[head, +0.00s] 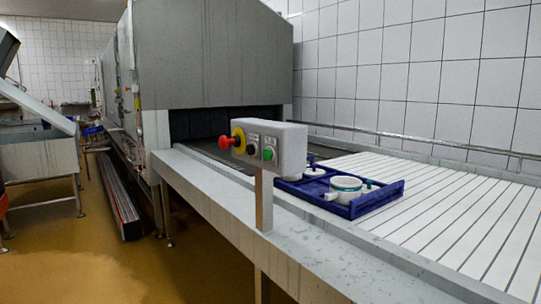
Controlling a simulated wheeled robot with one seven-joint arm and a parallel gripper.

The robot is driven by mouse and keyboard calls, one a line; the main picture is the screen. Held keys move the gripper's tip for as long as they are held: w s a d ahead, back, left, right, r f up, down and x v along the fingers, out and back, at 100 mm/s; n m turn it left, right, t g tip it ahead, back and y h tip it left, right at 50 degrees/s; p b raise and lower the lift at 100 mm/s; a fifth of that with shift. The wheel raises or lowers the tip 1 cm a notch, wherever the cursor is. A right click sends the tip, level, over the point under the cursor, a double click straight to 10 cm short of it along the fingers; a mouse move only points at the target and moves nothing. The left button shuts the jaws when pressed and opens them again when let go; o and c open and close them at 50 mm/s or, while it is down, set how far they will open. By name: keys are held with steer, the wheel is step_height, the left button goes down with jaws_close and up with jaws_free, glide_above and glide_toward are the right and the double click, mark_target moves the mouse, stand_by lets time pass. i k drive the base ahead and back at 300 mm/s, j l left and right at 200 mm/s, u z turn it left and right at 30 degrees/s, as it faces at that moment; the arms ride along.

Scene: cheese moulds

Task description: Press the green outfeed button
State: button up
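The green button (269,154) is on the front face of a small grey control box (291,147) on a post (264,200). It is the rightmost control on that face. A dark button (252,149) sits to its left, and a red mushroom button (227,142) on a yellow collar (238,141) sits at the far left. The box stands at the near edge of the conveyor. My gripper is not in the head view.
A blue tray (378,204) with white moulds (346,186) lies on the white slatted conveyor (470,215) behind the box. A grey metal rail (330,255) runs along the near side. A large grey machine (215,55) stands behind.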

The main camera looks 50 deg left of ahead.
mark_target(266, 154)
steer(key=u, duration=0.5)
steer(key=j+u, duration=0.15)
steer(key=u, duration=0.8)
steer(key=j+u, duration=0.15)
steer(key=u, duration=0.3)
